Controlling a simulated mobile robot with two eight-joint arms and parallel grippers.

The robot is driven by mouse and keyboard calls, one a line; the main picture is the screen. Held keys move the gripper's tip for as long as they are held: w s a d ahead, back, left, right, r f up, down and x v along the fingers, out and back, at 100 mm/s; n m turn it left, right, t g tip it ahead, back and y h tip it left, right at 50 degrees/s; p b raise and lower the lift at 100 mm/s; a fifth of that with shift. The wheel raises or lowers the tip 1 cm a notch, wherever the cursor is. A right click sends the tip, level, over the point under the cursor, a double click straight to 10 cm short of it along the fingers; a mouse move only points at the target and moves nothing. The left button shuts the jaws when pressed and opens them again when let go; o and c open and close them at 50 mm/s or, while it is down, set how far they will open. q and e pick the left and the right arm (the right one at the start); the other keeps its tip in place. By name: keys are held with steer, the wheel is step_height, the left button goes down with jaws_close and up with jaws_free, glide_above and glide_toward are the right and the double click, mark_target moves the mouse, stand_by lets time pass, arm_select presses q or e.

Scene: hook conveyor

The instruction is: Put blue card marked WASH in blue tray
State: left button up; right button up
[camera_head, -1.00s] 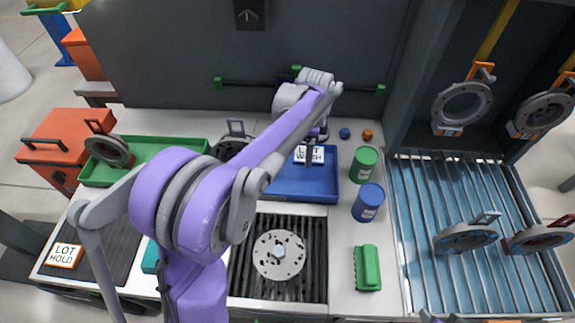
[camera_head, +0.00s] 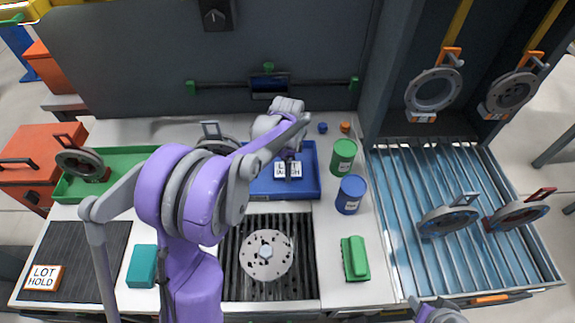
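The card marked WASH (camera_head: 281,171) shows a white face with dark lettering, partly covered by a dark, narrow part of my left gripper. It appears within the blue tray (camera_head: 256,188); whether it rests on the tray floor or is held just above cannot be told. My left gripper (camera_head: 289,170) reaches down over the tray at the card, and its finger gap is too small to make out. My arm hides the tray's left part. My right gripper is not in view; only a piece of my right arm shows at the bottom edge.
A green tray (camera_head: 75,188) lies left, with an orange LOT HOLD card (camera_head: 43,277) on the dark mat. Green (camera_head: 343,155) and blue (camera_head: 351,195) cans stand right of the blue tray. A green block (camera_head: 355,258) lies nearer.

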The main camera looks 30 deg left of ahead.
arm_select(q)
steer(key=o, duration=1.2)
steer(key=shift+c, duration=0.2)
steer(key=shift+r, duration=0.2)
step_height(320, 180, up, 12)
steer(key=p, duration=0.1)
steer(key=s+d+f+n+t, duration=0.2)
steer(key=s+d+n, duration=0.3)
steer(key=s, duration=0.6)
steer(key=s+d+f+n+t, duration=0.3)
steer(key=s+d+n, duration=0.2)
steer(key=s, duration=0.5)
steer(key=shift+s+d+n, duration=0.2)
steer(key=shift+s+n, duration=0.15)
steer(key=shift+n, duration=0.45)
steer(key=shift+s, duration=0.1)
